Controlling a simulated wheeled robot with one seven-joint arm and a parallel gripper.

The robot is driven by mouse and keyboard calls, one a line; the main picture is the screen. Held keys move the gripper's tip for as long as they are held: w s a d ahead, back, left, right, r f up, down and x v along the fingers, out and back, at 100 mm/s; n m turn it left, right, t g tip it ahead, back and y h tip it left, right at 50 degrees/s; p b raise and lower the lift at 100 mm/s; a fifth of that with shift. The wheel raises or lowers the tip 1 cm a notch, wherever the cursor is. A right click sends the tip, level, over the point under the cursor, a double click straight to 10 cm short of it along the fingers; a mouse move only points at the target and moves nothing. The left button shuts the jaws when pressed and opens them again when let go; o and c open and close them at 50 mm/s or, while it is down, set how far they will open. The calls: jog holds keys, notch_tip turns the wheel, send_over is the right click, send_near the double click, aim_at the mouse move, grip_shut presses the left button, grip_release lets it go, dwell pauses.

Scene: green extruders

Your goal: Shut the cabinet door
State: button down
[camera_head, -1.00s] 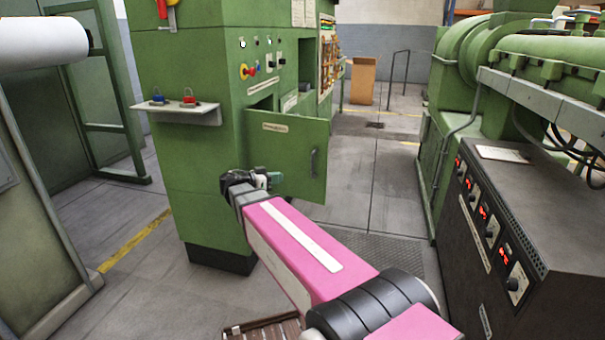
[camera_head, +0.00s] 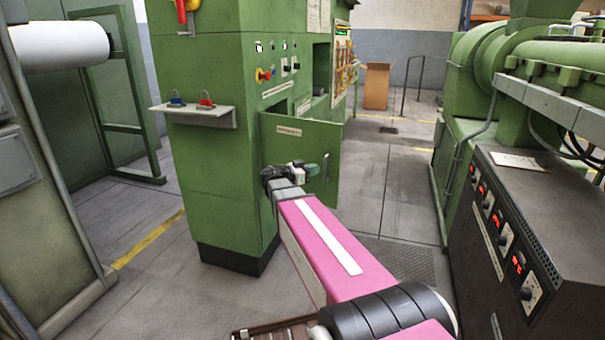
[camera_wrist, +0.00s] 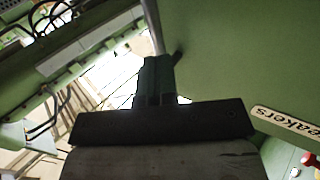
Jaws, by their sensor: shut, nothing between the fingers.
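The cabinet door (camera_head: 286,152) is a green panel with a pale label and a dark handle (camera_head: 326,167) near its right edge. It stands open on the green cabinet (camera_head: 210,170), with part of the opening (camera_head: 279,110) showing above it. My gripper (camera_head: 316,169) is in front of the door's lower right part, close to the handle. In the wrist view, my gripper (camera_wrist: 157,75) is shut and empty, with the door (camera_wrist: 235,60) filling the right side and its label (camera_wrist: 288,128) partly cut off. Whether the fingers touch the door I cannot tell.
A small shelf (camera_head: 215,117) with two padlocks juts from the cabinet's left side. A dark control box (camera_head: 520,240) and green extruder (camera_head: 545,60) stand on the right. The floor (camera_head: 385,190) between is clear back to a brown box (camera_head: 376,86).

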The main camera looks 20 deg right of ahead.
jog(key=shift+x, duration=1.15)
